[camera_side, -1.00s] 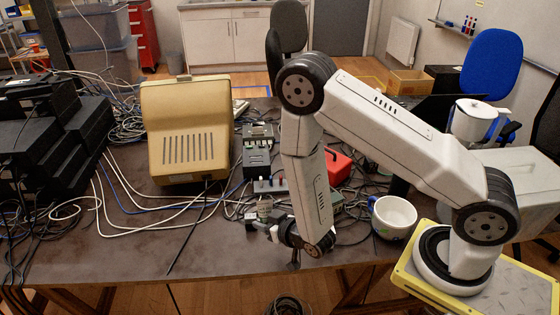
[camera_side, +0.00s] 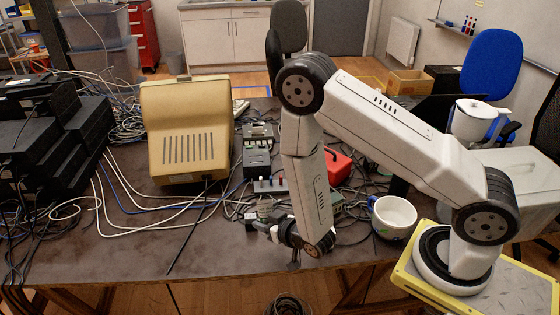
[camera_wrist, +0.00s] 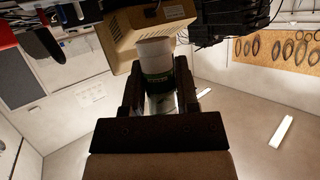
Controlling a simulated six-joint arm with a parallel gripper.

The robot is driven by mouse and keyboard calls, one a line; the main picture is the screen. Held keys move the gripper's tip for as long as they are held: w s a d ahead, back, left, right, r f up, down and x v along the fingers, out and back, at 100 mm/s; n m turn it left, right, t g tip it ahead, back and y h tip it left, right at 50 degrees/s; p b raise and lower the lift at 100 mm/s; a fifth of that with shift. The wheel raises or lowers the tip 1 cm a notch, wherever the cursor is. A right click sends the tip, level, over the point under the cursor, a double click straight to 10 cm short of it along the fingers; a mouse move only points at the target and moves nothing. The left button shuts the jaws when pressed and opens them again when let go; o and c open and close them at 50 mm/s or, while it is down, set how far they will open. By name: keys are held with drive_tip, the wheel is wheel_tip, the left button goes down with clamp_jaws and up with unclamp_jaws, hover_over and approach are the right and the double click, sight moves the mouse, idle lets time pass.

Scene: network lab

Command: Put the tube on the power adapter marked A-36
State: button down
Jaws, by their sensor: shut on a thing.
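My gripper (camera_side: 262,223) is low over the near part of the table in the side view, at the end of my downward-reaching arm. In the wrist view my gripper (camera_wrist: 158,98) is shut on the tube (camera_wrist: 156,62), a cylinder with a white end and a dark green band between the two fingers. The tube is small and hard to make out in the side view. A small dark block (camera_side: 250,222) sits beside the fingers; it may be a power adapter, but no marking is readable. I cannot tell whether the tube touches it.
A beige monitor (camera_side: 186,132) stands behind on the left, with black stacked boxes (camera_side: 58,150) further left. Cables lie around the gripper.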

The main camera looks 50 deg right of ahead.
drive_tip(key=shift+r, duration=0.15)
wheel_tip(320, 180, up, 10)
drive_tip(key=shift+r, duration=0.1)
drive_tip(key=w+d+m+g+h, duration=0.2)
drive_tip(key=w+d+m+h, duration=0.15)
drive_tip(key=d, duration=0.95)
drive_tip(key=w+d+m+g+h, duration=0.2)
drive_tip(key=d+m+h, duration=0.25)
drive_tip(key=d, duration=0.95)
drive_tip(key=s+d+m+g+h, duration=0.15)
drive_tip(key=s+d, duration=0.25)
drive_tip(key=d, duration=0.5)
drive_tip(key=s+d+m+g+h, duration=0.1)
drive_tip(key=s+d+m+g, duration=0.2)
drive_tip(key=d, duration=0.6)
drive_tip(key=s+d+m+g+h, duration=0.2)
drive_tip(key=s+d, duration=0.2)
drive_tip(key=d, duration=0.5)
drive_tip(key=shift+s+f, duration=0.1)
drive_tip(key=shift+f, duration=2.4)
